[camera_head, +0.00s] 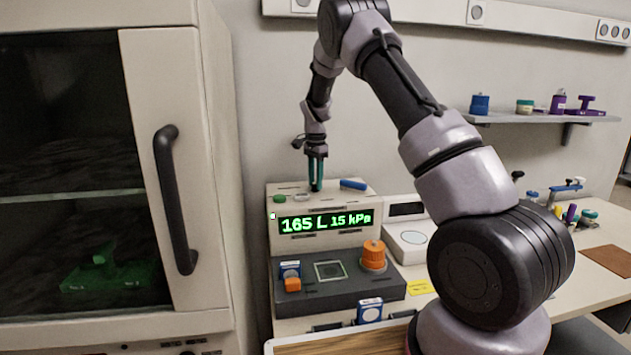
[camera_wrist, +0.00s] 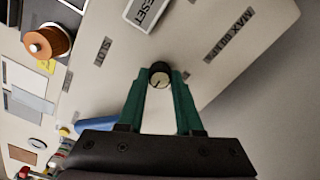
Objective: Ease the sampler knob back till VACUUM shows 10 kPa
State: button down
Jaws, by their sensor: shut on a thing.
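The sampler (camera_head: 277,237) is a beige box against the wall with a green display (camera_head: 325,222) that reads 165 L and 15 kPa. A small black knob with a pale face and a dark pointer mark (camera_wrist: 159,76) stands on its top face. My gripper (camera_wrist: 160,80) has green fingers and is shut on this knob, one finger on each side.
A blue handle (camera_head: 353,184) and a green button (camera_head: 279,198) are beside the gripper on the sampler's top. A dark platform (camera_head: 340,291) with an orange knob (camera_head: 374,256) lies in front. A cabinet (camera_head: 190,130) stands close on the left. A scale (camera_head: 408,243) is to the right.

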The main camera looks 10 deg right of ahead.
jog(key=n, duration=0.5)
jog(key=shift+n, duration=2)
jog(key=c, duration=0.6)
grip_release()
notch_tip(320, 180, up, 11)
jog(key=shift+d+f, duration=0.1)
